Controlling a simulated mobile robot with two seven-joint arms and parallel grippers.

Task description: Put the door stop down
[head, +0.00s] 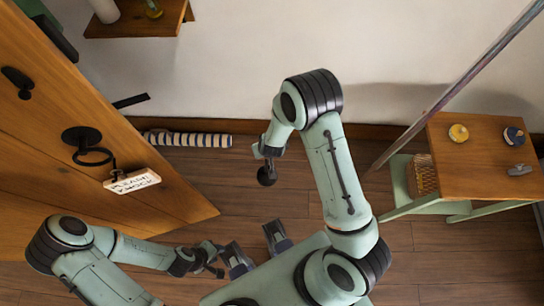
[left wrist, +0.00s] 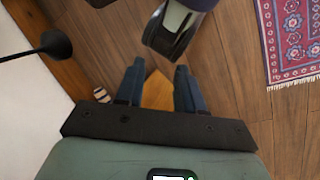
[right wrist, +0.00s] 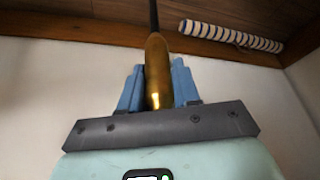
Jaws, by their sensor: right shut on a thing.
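The door stop has a black domed base (head: 267,175), a thin dark rod and a brass grip (right wrist: 158,72). My right gripper (head: 263,150) is shut on the brass grip, with the rod and base hanging below it near the skirting. The base and rod also show in the left wrist view (left wrist: 52,45). I cannot tell whether the base touches the floor. My left gripper (head: 219,258) is apart from the door stop, fingers spread. An orange wooden corner, seemingly the door's, shows between those fingers.
The wooden door (head: 150,200) stands at left with a ring handle and a knock sign (head: 131,181). A striped roll (head: 188,139) lies along the wall. A small wooden table (head: 470,170) with small items stands right. A patterned rug (left wrist: 292,40) lies on the floor.

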